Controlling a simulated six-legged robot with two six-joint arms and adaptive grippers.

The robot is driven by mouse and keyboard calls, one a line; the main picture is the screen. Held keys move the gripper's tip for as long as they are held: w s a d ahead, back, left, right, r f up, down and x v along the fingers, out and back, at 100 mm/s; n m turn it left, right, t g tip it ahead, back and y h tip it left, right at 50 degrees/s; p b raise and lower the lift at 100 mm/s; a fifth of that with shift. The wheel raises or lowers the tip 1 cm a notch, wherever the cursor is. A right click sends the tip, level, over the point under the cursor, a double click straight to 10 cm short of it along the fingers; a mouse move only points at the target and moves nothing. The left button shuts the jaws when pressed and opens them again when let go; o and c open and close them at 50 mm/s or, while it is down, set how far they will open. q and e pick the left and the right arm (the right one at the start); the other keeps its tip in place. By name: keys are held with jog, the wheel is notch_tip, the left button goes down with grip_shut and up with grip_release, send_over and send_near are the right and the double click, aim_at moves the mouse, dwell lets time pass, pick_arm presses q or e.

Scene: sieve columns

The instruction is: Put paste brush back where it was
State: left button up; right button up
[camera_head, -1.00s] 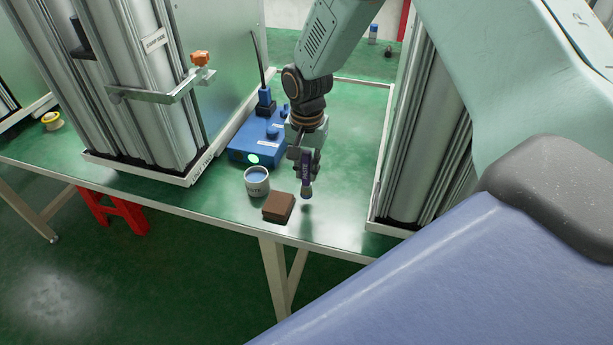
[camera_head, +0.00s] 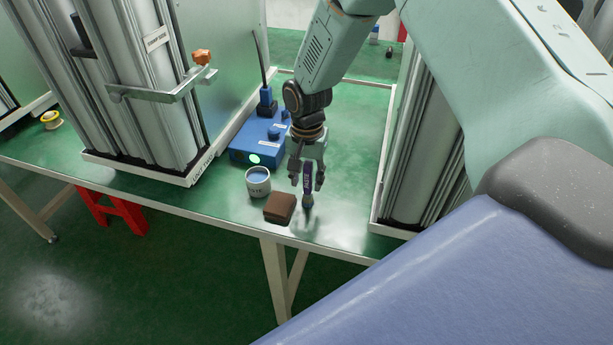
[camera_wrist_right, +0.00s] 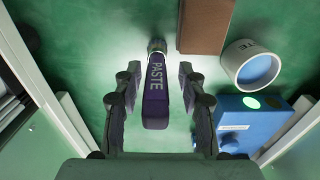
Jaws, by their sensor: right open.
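The paste brush (camera_head: 307,180) has a dark purple handle. In the right wrist view its handle (camera_wrist_right: 156,92) reads PASTE, with the bristle end toward the top of the picture. My right gripper (camera_head: 307,187) is open, with one finger on each side of the handle and gaps visible in the wrist view. The brush's lower end is at the green table, right of the brown block; I cannot tell whether it stands or leans there. The paste cup (camera_head: 258,186), white with blue contents, stands left of the block. My left gripper is not in view.
The brown block (camera_head: 279,208) lies near the table's front edge. A blue box (camera_head: 258,140) with a green light stands behind the cup. Metal sieve columns (camera_head: 150,100) rise at left, and another column (camera_head: 420,160) at right. Bare green table (camera_head: 345,190) lies right of the gripper.

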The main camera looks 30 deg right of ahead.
jog(key=shift+s+d+r, duration=0.1)
jog(key=shift+s, duration=0.05)
notch_tip(320, 180, up, 11)
jog(key=shift+p, duration=0.7)
jog(key=shift+r, duration=0.65)
jog(key=s+a+f+n, duration=0.2)
jog(key=s+a+f, duration=0.1)
jog(key=s+f, duration=0.4)
jog(key=s+a+f+n, duration=0.2)
jog(key=s+a+f, duration=0.25)
jog(key=f, duration=0.45)
jog(key=s+f+n, duration=0.2)
jog(key=s, duration=0.8)
jog(key=s+f+n, duration=0.3)
jog(key=s, duration=0.7)
jog(key=shift+a+f, duration=0.15)
jog(key=shift+a, duration=0.2)
